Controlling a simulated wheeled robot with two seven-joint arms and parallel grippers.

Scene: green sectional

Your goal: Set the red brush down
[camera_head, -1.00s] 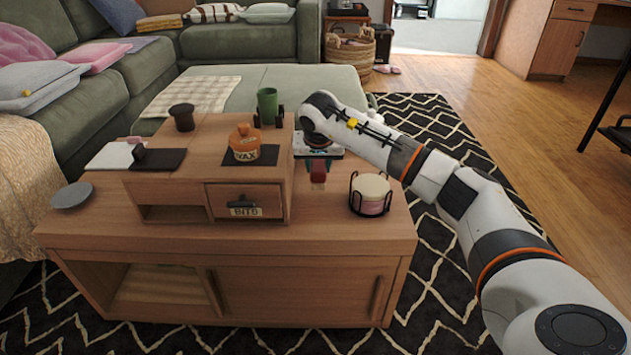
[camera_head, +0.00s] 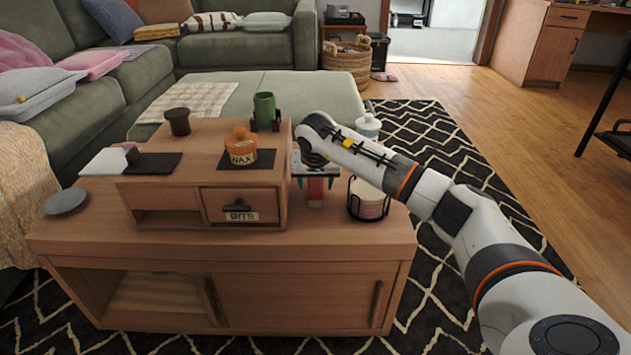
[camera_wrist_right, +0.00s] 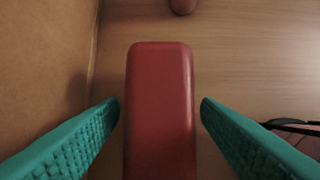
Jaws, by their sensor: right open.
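The red brush (camera_head: 315,188) is at the right of the wooden cabinet box, over the table top. In the right wrist view the red brush (camera_wrist_right: 160,110) fills the middle as a long rounded block. My right gripper (camera_head: 316,171) is over it, pointing down. In the wrist view its teal fingers stand on both sides of the brush, with a visible gap on each side. It is open. The underside of the brush is hidden, so its contact with the table is hard to tell. My left gripper is not in view.
The wooden table (camera_head: 330,240) carries a drawer box (camera_head: 240,207) left of the brush. A wire holder with a pink-and-white stack (camera_head: 368,199) stands close on the right. An orange wax tin (camera_head: 240,152) and a green cup (camera_head: 264,108) are on the box. A white lidded jar (camera_head: 367,128) stands behind my arm.

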